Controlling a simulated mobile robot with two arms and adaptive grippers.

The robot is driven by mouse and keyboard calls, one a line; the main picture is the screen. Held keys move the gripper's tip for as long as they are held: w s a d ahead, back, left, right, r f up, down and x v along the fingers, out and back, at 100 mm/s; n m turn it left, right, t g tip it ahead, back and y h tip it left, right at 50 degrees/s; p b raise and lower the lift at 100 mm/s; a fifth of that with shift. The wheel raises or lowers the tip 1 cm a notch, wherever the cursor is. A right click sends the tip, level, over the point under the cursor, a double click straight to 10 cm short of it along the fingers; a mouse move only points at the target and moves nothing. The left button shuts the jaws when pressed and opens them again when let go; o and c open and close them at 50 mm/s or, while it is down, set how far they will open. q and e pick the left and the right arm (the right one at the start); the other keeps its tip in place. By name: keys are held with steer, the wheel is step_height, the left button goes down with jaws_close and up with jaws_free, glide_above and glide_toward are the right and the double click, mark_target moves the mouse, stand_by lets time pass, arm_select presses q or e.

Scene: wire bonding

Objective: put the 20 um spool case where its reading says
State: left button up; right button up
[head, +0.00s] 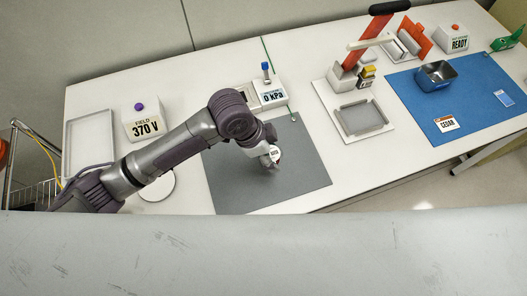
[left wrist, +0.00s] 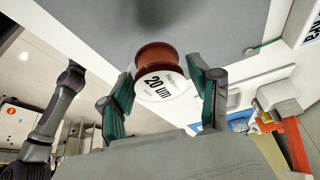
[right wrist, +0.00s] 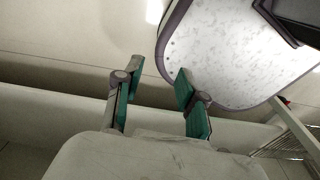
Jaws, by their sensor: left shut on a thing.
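The 20 um spool case (left wrist: 155,80) is a reddish-brown round case with a white label reading "20 um". It sits between the two green-padded fingers of my left gripper (left wrist: 164,98), which is shut on it. In the head view my left gripper (head: 271,160) is over the grey mat (head: 235,185), its fingers mostly hidden; a bit of white label shows there. My right gripper (right wrist: 158,98) shows in the right wrist view with its fingers apart and nothing between them.
A field meter (head: 147,124) reads "370 V", and a gauge (head: 272,96) reads "0 kPa". A white tray (head: 91,143) stands far left. A red-handled press (head: 372,40) stands right of the mat. A blue mat (head: 480,75) holds a metal bin (head: 437,78) and a "CEDAR" card (head: 446,124).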

arm_select(q)
steer(key=shift+w+a+f, duration=0.4)
steer(key=shift+w, duration=0.15)
steer(key=shift+w+a+f, duration=0.4)
steer(key=shift+w, duration=0.15)
steer(key=shift+w+a+f, duration=0.15)
steer(key=shift+w+f, duration=0.05)
steer(key=shift+f, duration=0.25)
step_height(320, 180, down, 4)
steer(key=shift+a+r+p, duration=0.1)
steer(key=shift+r+p, duration=0.1)
steer(key=shift+p, duration=0.35)
arm_select(e)
steer(key=shift+w+d+r, duration=0.1)
steer(key=shift+d+r, duration=0.55)
steer(key=shift+d, duration=0.2)
arm_select(q)
steer(key=o, duration=0.8)
steer(key=shift+f, duration=0.15)
steer(key=o, duration=0.5)
steer(key=shift+c, duration=0.2)
arm_select(e)
steer(key=shift+a, duration=0.5)
